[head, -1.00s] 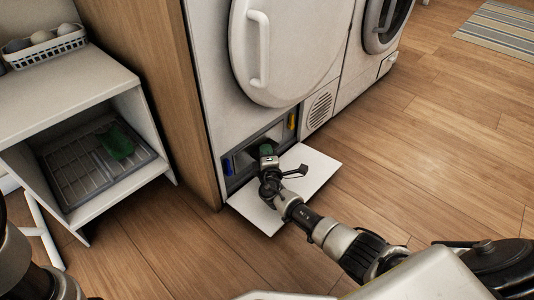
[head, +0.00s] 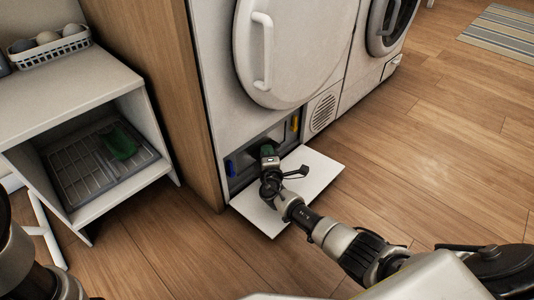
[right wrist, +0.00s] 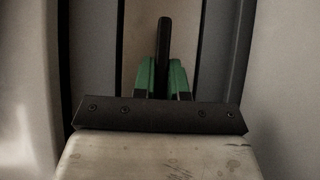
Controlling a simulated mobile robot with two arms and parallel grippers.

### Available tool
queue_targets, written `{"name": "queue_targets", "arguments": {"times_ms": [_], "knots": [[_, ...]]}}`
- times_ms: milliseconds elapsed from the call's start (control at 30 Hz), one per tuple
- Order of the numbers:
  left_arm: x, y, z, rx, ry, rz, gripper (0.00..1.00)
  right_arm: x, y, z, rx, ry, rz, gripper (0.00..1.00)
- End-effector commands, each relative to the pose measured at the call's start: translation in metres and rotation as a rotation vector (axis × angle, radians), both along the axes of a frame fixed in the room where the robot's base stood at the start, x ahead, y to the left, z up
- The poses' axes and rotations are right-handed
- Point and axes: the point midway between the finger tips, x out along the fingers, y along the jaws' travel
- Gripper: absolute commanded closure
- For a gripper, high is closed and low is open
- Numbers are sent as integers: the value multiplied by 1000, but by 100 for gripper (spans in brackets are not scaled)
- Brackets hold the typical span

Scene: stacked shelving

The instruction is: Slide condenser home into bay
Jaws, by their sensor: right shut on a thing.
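The condenser shows in the right wrist view as a pale front panel (right wrist: 137,42) with an upright black handle (right wrist: 164,45). My right gripper (right wrist: 162,78), with green fingertips, is shut on that handle. In the head view the right gripper (head: 268,150) is at the mouth of the bay (head: 247,164), low in the white dryer (head: 225,100). The gripper and wrist hide much of the condenser there, so its depth in the bay is hard to tell. A blue lever (head: 230,168) and a yellow lever (head: 294,124) flank the opening. My left gripper is out of view.
The white flap (head: 318,168) lies open in front of the bay, under my right wrist. A wooden side panel (head: 150,90) stands left of the dryer. A white shelf unit (head: 60,85) holds a basket (head: 50,50) and a tray with a green item.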

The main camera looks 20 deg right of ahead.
Motion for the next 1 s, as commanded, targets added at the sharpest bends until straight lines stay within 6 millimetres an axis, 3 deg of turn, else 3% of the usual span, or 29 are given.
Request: {"name": "queue_targets", "arguments": {"times_ms": [1000], "knots": [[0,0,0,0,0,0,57,14,6,3,1,-7,-1,100]]}}
